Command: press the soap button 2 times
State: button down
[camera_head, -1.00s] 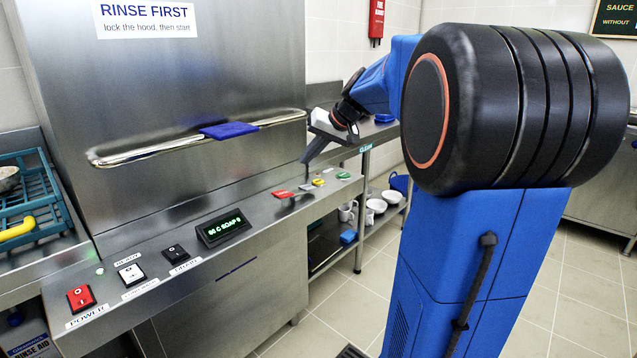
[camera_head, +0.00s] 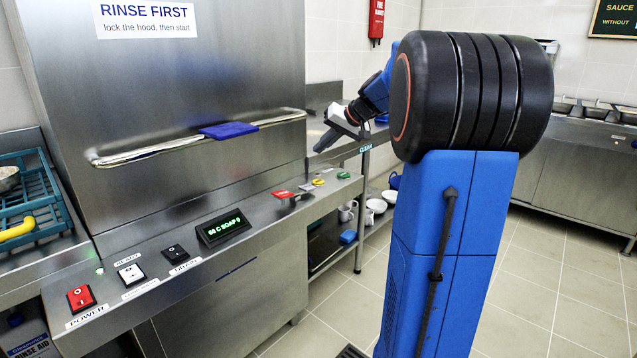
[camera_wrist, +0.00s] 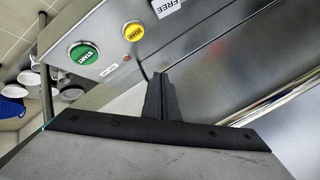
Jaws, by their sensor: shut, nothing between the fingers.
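The yellow button (camera_head: 318,182) sits on the steel front ledge of the dishwasher, left of the green button. In the wrist view the yellow button (camera_wrist: 133,31) carries small lettering too blurred to read surely. The green button (camera_wrist: 84,53) reads START. The display (camera_head: 224,228) shows green text that looks like "60 C SOAP 0". My gripper (camera_head: 318,149) is shut and empty, above the ledge and in front of the hood, apart from the buttons. In the wrist view my fingers (camera_wrist: 160,82) are together, their tips below and right of the yellow button.
The hood's long handle (camera_head: 120,157) with a blue grip (camera_head: 229,130) runs close to my gripper. A red label or switch (camera_head: 283,194) lies left of the yellow button. Black, white and red switches (camera_head: 81,298) line the left ledge. A shelf with white crockery (camera_head: 376,205) stands behind.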

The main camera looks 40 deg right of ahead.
aim_at(322, 182)
jog(key=shift+f, duration=3.95)
jog(key=shift+f, duration=0.1)
jog(key=shift+f, duration=0.35)
jog(key=shift+f, duration=0.45)
jog(key=shift+r, duration=0.9)
jog(key=shift+r, duration=0.1)
jog(key=shift+r, duration=2.4)
